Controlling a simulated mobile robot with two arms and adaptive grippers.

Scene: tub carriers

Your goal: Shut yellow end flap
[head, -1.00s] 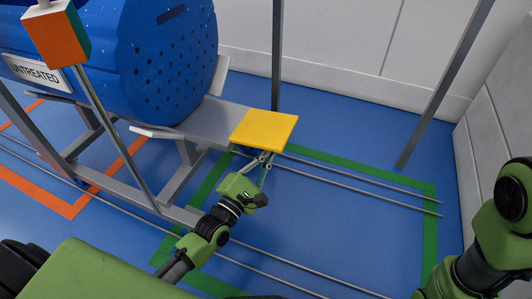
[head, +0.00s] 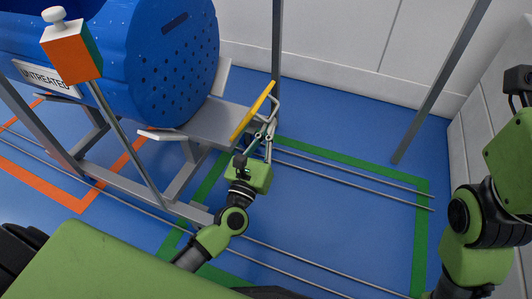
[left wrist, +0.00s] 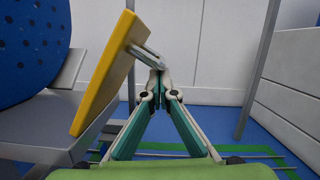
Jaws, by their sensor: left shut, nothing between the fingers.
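The yellow end flap (head: 252,112) stands tilted up steeply at the right end of the grey carrier bed (head: 212,122). It also shows in the left wrist view (left wrist: 104,72), leaning with its outer face toward my gripper. My left gripper (head: 270,122) is shut and empty, just right of the flap on its outer side. In the left wrist view its closed fingertips (left wrist: 157,68) are beside a grey handle on the flap's outer face; whether they touch it I cannot tell. My right arm shows at the right edge, but its gripper is not clearly seen.
A blue perforated tub (head: 165,65) lies on the carrier, left of the flap. A signpost with an orange and white box (head: 72,55) stands in front. Grey posts (head: 440,85) rise behind and right.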

